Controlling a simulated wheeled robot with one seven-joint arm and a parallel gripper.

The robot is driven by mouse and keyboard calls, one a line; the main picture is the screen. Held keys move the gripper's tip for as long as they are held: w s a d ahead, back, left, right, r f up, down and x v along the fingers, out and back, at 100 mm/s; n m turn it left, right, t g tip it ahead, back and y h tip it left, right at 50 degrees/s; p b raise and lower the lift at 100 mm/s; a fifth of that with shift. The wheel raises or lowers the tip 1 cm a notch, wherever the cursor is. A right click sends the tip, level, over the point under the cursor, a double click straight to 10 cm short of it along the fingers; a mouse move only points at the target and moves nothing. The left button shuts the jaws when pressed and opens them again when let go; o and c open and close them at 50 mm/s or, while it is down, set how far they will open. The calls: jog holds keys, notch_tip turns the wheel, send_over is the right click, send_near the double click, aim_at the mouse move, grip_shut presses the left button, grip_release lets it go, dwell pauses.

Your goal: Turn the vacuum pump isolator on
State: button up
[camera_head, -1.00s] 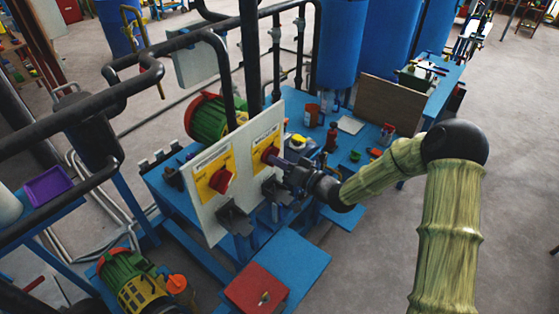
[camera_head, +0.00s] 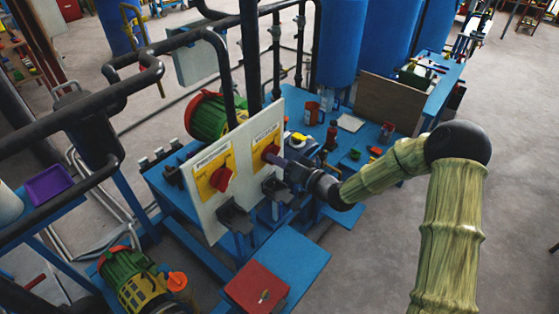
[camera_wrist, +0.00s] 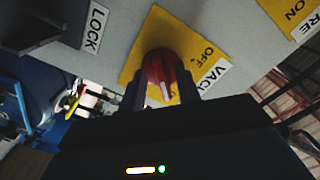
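The vacuum isolator is a red rotary knob on a yellow plate (camera_head: 263,136), on the right half of an upright pale panel. In the wrist view the red knob (camera_wrist: 163,68) sits on its yellow plate (camera_wrist: 197,49), beside the printed word OFF and a partly cut-off VACU label. My gripper (camera_head: 277,160) faces the panel at this knob. In the wrist view my gripper's dark fingers (camera_wrist: 162,88) stand on either side of the knob, with a gap around its handle. Contact with the knob cannot be told. The fingers partly hide the plate.
A second red knob (camera_head: 221,180) on a yellow plate, labelled pressure, is left on the same panel. Black brackets (camera_head: 234,216) stick out below both knobs. A red box (camera_head: 257,287) stands in front. Black pipes rise behind the panel.

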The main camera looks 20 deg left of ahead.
jog(key=b+v, duration=0.3)
jog(key=v, duration=1.4)
jog(key=shift+d+b, duration=0.2)
jog(key=shift+b, duration=0.15)
jog(key=shift+s, duration=0.1)
jog(key=d+f+m+h, duration=0.1)
jog(key=d+f+h, duration=0.4)
jog(key=d+h, duration=0.65)
jog(key=s+d+r+m+g+h, duration=0.1)
jog(key=s+d+r+g+h, duration=0.1)
jog(key=s, duration=0.4)
jog(key=s+d+r+m+g+h, duration=0.2)
jog(key=s+d+h, duration=0.1)
jog(key=s, duration=0.4)
jog(key=shift+s+d, duration=0.25)
jog(key=shift+d, duration=0.25)
